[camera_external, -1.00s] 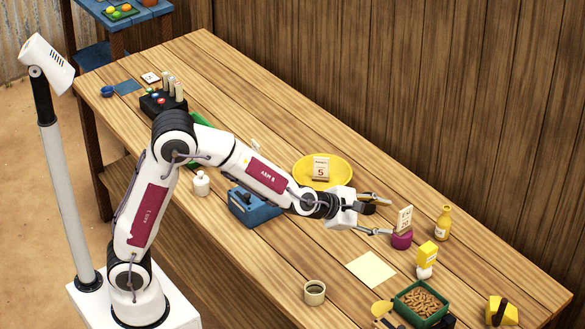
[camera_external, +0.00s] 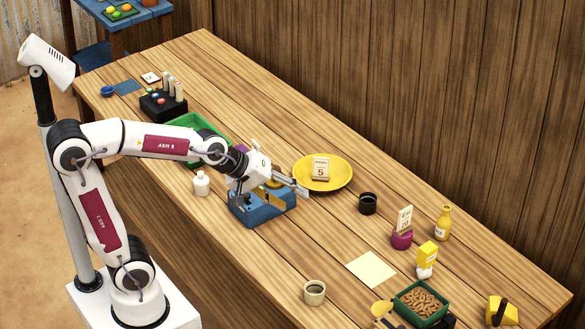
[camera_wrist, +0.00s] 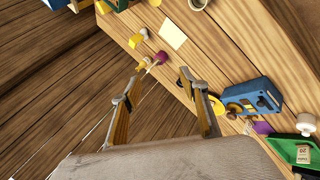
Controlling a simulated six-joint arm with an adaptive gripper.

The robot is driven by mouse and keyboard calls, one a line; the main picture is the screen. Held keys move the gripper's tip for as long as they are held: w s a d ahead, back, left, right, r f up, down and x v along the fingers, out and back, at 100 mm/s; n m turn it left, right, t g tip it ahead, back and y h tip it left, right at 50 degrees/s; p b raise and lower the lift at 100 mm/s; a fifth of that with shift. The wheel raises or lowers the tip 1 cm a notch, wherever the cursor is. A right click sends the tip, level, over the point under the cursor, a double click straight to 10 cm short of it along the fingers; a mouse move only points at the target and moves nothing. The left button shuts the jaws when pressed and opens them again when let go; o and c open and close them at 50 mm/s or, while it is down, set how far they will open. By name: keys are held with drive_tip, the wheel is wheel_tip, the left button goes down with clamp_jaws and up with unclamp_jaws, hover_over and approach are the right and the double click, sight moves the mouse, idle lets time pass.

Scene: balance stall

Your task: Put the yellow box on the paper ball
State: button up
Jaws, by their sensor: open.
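The yellow box (camera_external: 427,254) sits on top of the white paper ball (camera_external: 424,272) at the right part of the table, slightly tilted. The two also show small in the wrist view, the yellow box (camera_wrist: 135,41) beside the paper ball (camera_wrist: 144,32) in the picture. My gripper (camera_external: 273,198) is open and empty above the blue device, well to the left of the yellow box. Its two fingers (camera_wrist: 164,70) stand apart in the wrist view with nothing held between them.
Below my gripper is a blue device (camera_external: 262,213). A yellow plate (camera_external: 342,179) with a price card, a dark cup (camera_external: 368,204), a magenta card holder (camera_external: 401,240) and a yellow bottle (camera_external: 443,223) stand nearby. A green crate (camera_external: 397,301) lies right of a paper sheet (camera_external: 371,269).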

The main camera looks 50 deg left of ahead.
drive_tip(key=s+a+f+m+g+y, duration=0.1)
drive_tip(key=s+a+m, duration=0.3)
drive_tip(key=s, duration=0.5)
drive_tip(key=s+a+f+m+g+y, duration=0.1)
drive_tip(key=s+a+f+m+y, duration=0.1)
drive_tip(key=s+a+m, duration=0.3)
drive_tip(key=shift+s+a+f+g, duration=0.25)
drive_tip(key=shift+s+a, duration=0.9)
drive_tip(key=shift+s, duration=1.2)
drive_tip(key=shift+r, duration=0.1)
